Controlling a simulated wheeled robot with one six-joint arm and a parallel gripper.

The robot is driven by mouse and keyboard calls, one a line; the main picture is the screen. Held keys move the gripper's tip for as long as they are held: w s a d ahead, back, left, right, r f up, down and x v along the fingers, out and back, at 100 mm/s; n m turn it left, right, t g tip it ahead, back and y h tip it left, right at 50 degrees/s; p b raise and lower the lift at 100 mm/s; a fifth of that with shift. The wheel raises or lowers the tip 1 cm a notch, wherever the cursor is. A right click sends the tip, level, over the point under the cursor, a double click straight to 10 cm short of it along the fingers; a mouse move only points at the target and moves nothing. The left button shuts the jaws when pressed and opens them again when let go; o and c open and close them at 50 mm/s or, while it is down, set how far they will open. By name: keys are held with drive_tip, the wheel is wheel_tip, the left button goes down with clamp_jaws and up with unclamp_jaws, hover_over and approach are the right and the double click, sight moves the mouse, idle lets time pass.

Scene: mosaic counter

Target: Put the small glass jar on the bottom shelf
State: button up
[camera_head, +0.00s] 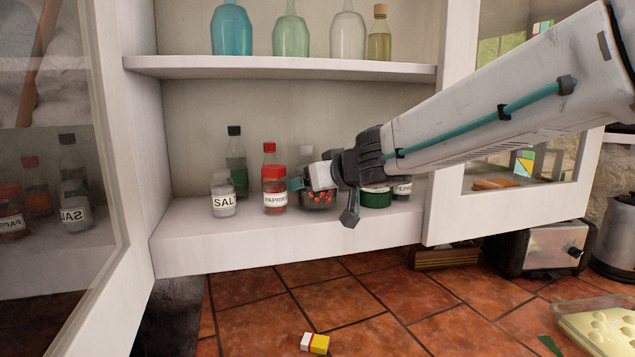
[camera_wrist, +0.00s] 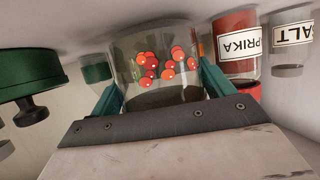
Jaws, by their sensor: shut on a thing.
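The small glass jar (camera_head: 320,199) shows red bits inside and is at the bottom shelf (camera_head: 290,238) of the open white cabinet. It also shows in the wrist view (camera_wrist: 152,42), between the two teal fingers. My gripper (camera_head: 308,186) is shut on it, also seen in the wrist view (camera_wrist: 160,82). The gripper and wrist cover part of the jar in the head view. The jar looks at or very near the shelf surface; I cannot tell whether it touches.
The salt shaker (camera_head: 223,197) and paprika jar (camera_head: 274,192) stand left of the held jar. A green-lidded container (camera_head: 376,198) and a pepper jar (camera_head: 402,189) are to its right. Taller bottles stand behind. Glass bottles (camera_head: 291,32) line the upper shelf. Open glass doors flank the cabinet.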

idle(0.3)
drive_tip(key=shift+f, duration=0.15)
drive_tip(key=o, duration=0.9)
